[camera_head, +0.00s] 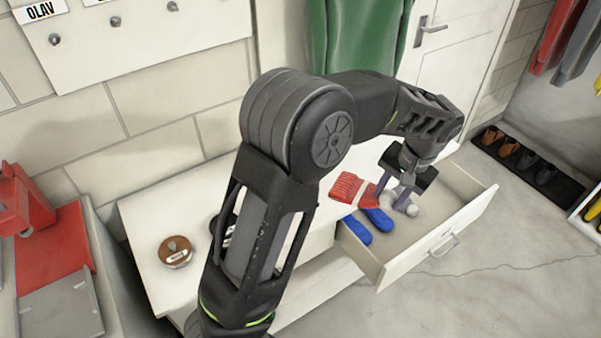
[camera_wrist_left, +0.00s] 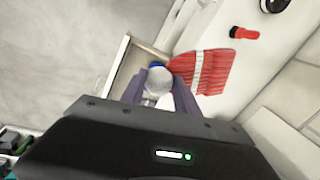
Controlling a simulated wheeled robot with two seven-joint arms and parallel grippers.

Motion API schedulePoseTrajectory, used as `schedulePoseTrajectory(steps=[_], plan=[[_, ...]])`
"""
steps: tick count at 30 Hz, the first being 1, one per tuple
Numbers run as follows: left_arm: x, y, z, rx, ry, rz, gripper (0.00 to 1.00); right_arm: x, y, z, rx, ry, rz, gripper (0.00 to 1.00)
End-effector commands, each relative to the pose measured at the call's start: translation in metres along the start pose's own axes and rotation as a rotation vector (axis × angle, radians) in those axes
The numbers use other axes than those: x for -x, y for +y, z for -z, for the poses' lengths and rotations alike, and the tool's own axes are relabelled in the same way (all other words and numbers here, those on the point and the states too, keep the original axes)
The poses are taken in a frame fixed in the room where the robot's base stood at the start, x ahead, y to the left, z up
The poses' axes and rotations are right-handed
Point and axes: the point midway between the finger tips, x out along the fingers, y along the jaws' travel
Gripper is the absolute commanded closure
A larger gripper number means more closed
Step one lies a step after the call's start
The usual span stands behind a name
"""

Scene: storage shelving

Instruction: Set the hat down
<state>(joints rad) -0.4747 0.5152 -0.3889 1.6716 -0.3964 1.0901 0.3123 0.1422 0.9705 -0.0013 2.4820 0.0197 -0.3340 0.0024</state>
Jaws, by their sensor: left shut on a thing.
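The red knitted hat (camera_head: 347,187) with a white band shows at the edge of the white cabinet top, by the open drawer (camera_head: 440,250). It also shows in the left wrist view (camera_wrist_left: 205,72), against the right-hand finger. My left gripper (camera_head: 400,194) points down over the drawer. In the left wrist view its fingers (camera_wrist_left: 165,85) are closed around a pale, rounded part next to the red knit. How that part joins the hat is partly hidden by the fingers. My right gripper is not in view.
Blue rounded items (camera_head: 357,230) and a white ball (camera_head: 412,211) show at the drawer. A round brown tin (camera_head: 175,252) stands on the cabinet top (camera_head: 150,215). A red object (camera_head: 25,205) is at the far left. My arm hides part of the top.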

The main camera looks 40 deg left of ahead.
Motion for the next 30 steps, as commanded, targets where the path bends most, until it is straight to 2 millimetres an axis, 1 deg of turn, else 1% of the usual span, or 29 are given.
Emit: schedulePoseTrajectory(steps=[1, 2, 5, 8, 9, 12, 15, 18, 21, 26, 30], plan=[[-0.011, -0.006, 0.002, -0.012, 0.003, -0.002, 1.0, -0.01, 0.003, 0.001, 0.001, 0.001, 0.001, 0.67], [-0.017, -0.01, 0.003, -0.026, 0.006, -0.003, 1.0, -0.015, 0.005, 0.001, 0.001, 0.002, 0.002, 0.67], [-0.04, -0.032, 0.008, -0.091, 0.021, -0.005, 1.0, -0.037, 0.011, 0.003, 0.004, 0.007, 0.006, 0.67], [-0.066, -0.063, 0.014, -0.181, 0.047, 0.001, 1.0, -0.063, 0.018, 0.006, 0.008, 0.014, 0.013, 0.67], [-0.076, -0.078, 0.016, -0.222, 0.058, 0.008, 1.0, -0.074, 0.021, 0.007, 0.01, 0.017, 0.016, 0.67], [-0.097, -0.115, 0.018, -0.318, 0.084, 0.032, 1.0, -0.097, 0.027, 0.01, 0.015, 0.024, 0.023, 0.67], [-0.109, -0.145, 0.017, -0.398, 0.1, 0.062, 1.0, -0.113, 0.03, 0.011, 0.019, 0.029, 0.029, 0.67], [-0.113, -0.164, 0.016, -0.447, 0.108, 0.084, 1.0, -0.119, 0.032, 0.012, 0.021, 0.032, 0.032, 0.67], [-0.111, -0.171, 0.015, -0.469, 0.11, 0.093, 1.0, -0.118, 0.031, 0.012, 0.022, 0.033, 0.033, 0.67], [-0.109, -0.171, 0.015, -0.471, 0.109, 0.093, 1.0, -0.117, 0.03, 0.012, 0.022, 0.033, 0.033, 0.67], [-0.112, -0.17, 0.015, -0.47, 0.108, 0.092, 1.0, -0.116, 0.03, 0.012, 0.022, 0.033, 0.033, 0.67]])
